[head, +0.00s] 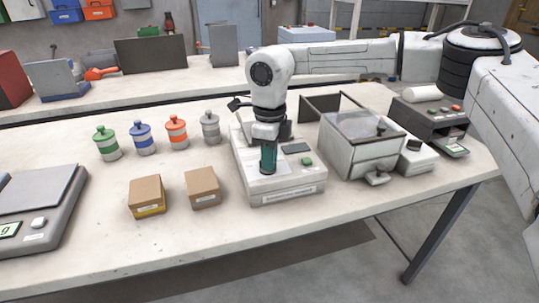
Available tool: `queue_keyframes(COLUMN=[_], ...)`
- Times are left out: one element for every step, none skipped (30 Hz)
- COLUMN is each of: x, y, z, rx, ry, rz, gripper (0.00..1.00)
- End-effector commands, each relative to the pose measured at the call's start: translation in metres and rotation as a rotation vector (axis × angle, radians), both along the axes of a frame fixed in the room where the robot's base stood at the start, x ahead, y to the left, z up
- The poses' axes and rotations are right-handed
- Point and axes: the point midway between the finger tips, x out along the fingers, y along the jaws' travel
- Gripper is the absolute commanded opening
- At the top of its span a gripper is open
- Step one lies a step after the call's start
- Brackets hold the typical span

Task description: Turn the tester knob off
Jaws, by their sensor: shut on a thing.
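The tester appears to be the white, low box (285,190) at the middle of the table in the head view, with a dark display (296,148), a green button (307,161) and a label strip on its front. My gripper (268,168) points straight down onto the left part of its top. Its dark, teal-sided fingers are shut at the panel, on what appears to be the tester knob. The knob itself is hidden by the fingers, so its angle cannot be told.
Two small cardboard boxes (203,188) and several lidded canisters (177,132) stand left of the tester. A scale (40,205) is at the far left. A clear-topped bin (362,150) and a dark device (430,122) stand to the right. The front table strip is clear.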

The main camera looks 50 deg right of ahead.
Motion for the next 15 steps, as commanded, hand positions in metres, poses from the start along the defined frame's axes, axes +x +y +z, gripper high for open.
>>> queue_keyframes(x=[0.0018,0.0019,0.002,0.002,0.002,0.0021,0.0021,0.0021,0.0021,0.0021,0.0022,0.0022,0.0022,0.0022,0.0022], y=[-0.0007,-0.0007,-0.0008,-0.0008,-0.0008,-0.0008,-0.0008,-0.0008,-0.0009,-0.0009,-0.0008,-0.0008,-0.0008,-0.0008,-0.0007], z=[0.002,0.0019,0.0019,0.0018,0.0018,0.0018,0.0018,0.0017,0.0017,0.0017,0.0017,0.0017,0.0017,0.0017,0.0017], rx=[-0.002,-0.002,-0.001,-0.001,-0.001,-0.001,-0.001,-0.001,-0.001,-0.001,-0.001,-0.001,-0.001,-0.001,-0.001], ry=[-0.006,-0.006,-0.007,-0.007,-0.007,-0.007,-0.007,-0.007,-0.007,-0.007,-0.007,-0.007,-0.007,-0.007,-0.008], rz=[0.016,0.025,0.035,0.043,0.049,0.055,0.059,0.062,0.066,0.068,0.069,0.071,0.071,0.071,0.071], gripper=[0.0,0.0,0.0,0.0,0.0,0.0,0.0,0.0,0.0,0.0,0.0,0.0,0.0,0.0,0.0])
